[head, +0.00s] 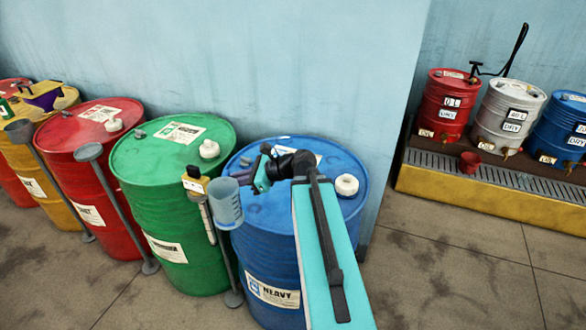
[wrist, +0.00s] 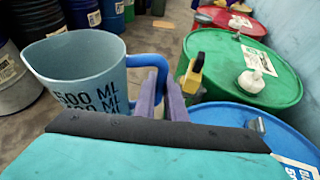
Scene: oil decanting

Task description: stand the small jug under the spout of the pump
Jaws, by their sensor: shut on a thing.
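My gripper (head: 249,178) is shut on the handle of a translucent blue-grey jug (head: 227,203). The jug is upright, held in the air in front of the gap between the green and blue drums. In the wrist view the jug (wrist: 80,75) shows "500 ML" print and a blue handle, with my purple fingers (wrist: 157,92) at the handle. A black pump with a long lever (head: 517,48) rises by the small red and grey drums at the back right.
A blue drum (head: 262,235), a green drum (head: 150,205) and a red drum (head: 100,180) stand along the wall. A yellow-topped tool (head: 194,184) is close beside the jug. A red cup (head: 469,161) sits on the grated yellow-edged platform (head: 470,205). Floor at right is clear.

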